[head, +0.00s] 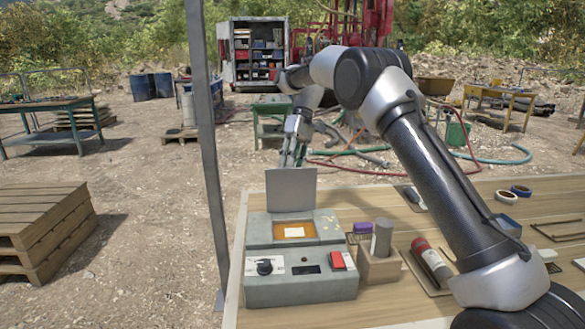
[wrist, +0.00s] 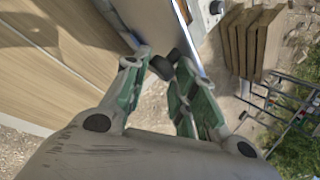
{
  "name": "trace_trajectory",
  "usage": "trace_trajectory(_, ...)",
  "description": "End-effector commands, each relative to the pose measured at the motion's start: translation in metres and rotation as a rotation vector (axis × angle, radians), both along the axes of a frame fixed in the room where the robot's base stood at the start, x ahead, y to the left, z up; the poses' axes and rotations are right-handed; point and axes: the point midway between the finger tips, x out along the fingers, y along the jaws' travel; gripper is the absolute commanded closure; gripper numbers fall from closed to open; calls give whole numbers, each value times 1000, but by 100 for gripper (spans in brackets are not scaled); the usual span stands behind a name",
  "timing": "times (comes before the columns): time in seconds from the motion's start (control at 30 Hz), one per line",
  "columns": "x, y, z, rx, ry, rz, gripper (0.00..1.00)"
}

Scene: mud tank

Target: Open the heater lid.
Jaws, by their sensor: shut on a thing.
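The heater (head: 300,262) is a grey-green box on the wooden table, with a black knob, a small dark display and a red switch on its front. Its lid (head: 291,190) is a flat grey plate standing about upright at the back edge. The orange-lit well (head: 294,231) is uncovered, with a pale piece inside. My gripper (head: 290,160) is behind the lid, its fingertips partly hidden by it. In the wrist view my gripper (wrist: 164,62) has its fingers on either side of a dark grip (wrist: 161,67) beside the lid's edge (wrist: 183,18).
A wooden holder (head: 379,268) with upright pieces stands just right of the heater. A red-capped cylinder (head: 430,260) and tape rolls (head: 506,196) lie farther right. A grey post (head: 207,140) rises at the table's left. Pallets (head: 40,228) stand on the ground.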

Motion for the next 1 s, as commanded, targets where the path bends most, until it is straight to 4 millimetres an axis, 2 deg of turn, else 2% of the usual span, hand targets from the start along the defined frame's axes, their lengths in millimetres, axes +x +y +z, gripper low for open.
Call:
trace_trajectory(0.03, 4, -3, -19, -14, 14, -6, 100)
trace_trajectory(0.1, 9, -3, -22, -15, 35, -6, 100)
trace_trajectory(0.43, 19, -3, -28, -18, 134, -7, 100)
trace_trajectory(0.93, 20, -3, -28, -16, 150, -5, 100)
trace_trajectory(0.97, 20, -3, -28, -17, 149, -5, 70)
trace_trajectory(1.0, 20, -3, -28, -18, 150, -5, 63)
